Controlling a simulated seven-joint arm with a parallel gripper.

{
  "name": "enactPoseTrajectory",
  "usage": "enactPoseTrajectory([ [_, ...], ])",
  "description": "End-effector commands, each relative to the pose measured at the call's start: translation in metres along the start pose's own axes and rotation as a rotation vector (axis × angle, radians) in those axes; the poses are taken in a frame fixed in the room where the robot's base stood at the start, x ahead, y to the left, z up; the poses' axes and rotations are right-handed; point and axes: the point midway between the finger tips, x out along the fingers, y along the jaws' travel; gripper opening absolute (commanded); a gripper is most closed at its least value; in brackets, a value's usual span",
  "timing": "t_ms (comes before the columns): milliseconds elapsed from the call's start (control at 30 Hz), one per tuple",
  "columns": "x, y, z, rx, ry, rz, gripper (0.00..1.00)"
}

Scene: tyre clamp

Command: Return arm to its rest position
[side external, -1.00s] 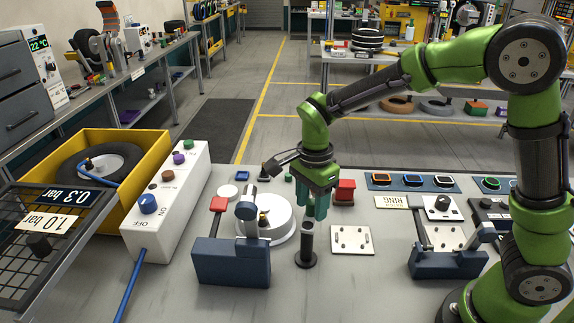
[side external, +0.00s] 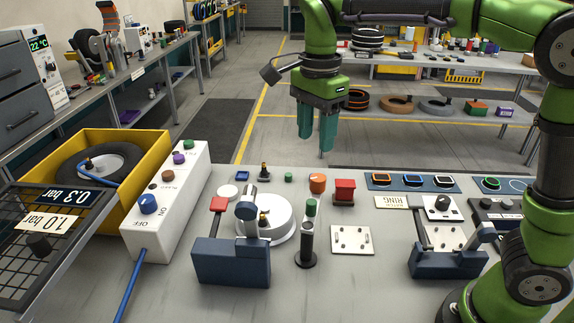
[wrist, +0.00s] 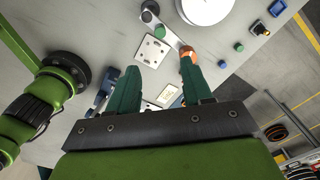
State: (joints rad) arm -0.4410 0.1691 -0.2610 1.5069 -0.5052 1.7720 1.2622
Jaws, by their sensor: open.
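My gripper (side external: 315,142) has green fingers pointing down, held well above the back part of the grey workbench (side external: 345,290). It also shows in the wrist view (wrist: 160,62), with its two fingers apart and nothing between them. It touches nothing on the bench. Below and in front of it stands a short dark post with a green top (side external: 309,228). To the left of that post is a blue clamp with a red-tipped lever (side external: 233,262), beside a round white disc (side external: 284,212).
An orange knob (side external: 318,183) and a red block (side external: 344,190) sit below my gripper. A second blue clamp (side external: 445,263) stands at right. A white control box (side external: 168,205) and a yellow bin (side external: 140,143) are at left. The air around my gripper looks clear.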

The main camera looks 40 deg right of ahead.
Motion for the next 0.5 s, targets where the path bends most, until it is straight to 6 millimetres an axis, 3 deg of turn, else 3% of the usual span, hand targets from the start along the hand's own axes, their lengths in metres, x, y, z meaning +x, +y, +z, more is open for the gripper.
enactPoseTrajectory([
  [333, -0.001, 0.0, 0.0, -0.012, 0.0, -0.001, 0.5],
  [500, 0.01, -0.005, 0.001, -0.212, 0.002, -0.028, 0.5],
])
